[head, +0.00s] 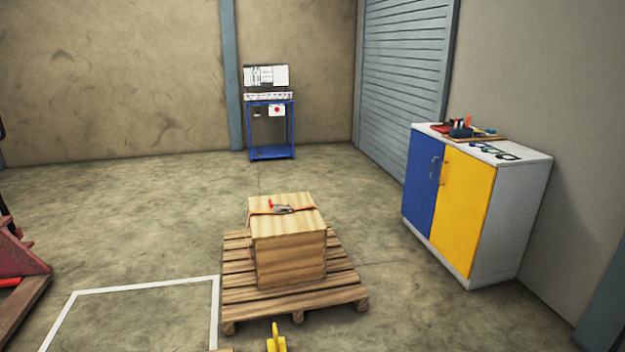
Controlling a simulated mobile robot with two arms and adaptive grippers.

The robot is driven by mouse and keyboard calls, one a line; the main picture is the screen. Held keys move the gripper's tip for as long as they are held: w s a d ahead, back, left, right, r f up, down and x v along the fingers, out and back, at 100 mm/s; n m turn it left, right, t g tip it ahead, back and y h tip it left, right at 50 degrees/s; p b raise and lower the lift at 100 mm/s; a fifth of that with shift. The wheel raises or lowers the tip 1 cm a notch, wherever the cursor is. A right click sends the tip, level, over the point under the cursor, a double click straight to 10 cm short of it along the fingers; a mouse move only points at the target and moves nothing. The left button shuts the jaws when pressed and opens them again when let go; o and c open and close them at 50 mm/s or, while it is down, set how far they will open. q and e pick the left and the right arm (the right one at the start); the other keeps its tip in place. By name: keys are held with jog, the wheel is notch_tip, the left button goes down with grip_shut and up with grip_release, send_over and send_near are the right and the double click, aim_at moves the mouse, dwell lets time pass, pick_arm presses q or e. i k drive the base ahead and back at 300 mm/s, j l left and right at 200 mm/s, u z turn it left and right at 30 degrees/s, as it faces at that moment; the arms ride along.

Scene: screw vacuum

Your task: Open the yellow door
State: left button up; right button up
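The yellow door (462,211) is the right-hand door on the front of a white cabinet (510,232) by the right wall. It is shut, flush beside a blue door (421,180) that is also shut. A small handle (443,172) shows at the upper left edge of the yellow door, close to the blue door's handle. Neither of my grippers shows in the head view.
A wooden box (290,258) sits on a wooden pallet (240,284) left of the cabinet. Tools (462,130) lie on the cabinet top. A blue workstation (271,153) stands at the back wall. Floor is open between pallet and cabinet. A yellow object (275,341) shows at the bottom edge.

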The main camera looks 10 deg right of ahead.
aim_at(466, 182)
jog(key=i+l+z, duration=0.25)
jog(key=i+z, duration=0.2)
jog(key=i, duration=0.25)
jog(key=i+z, duration=0.5)
jog(key=i, duration=0.2)
jog(key=i+j+z, duration=0.25)
jog(key=i+z, duration=0.2)
jog(key=i, duration=0.2)
jog(key=i+u, duration=0.1)
jog(key=i, duration=0.4)
jog(key=i+l+u, duration=0.15)
jog(key=i, duration=0.3)
jog(key=i+l+u, duration=0.1)
jog(key=i, duration=0.35)
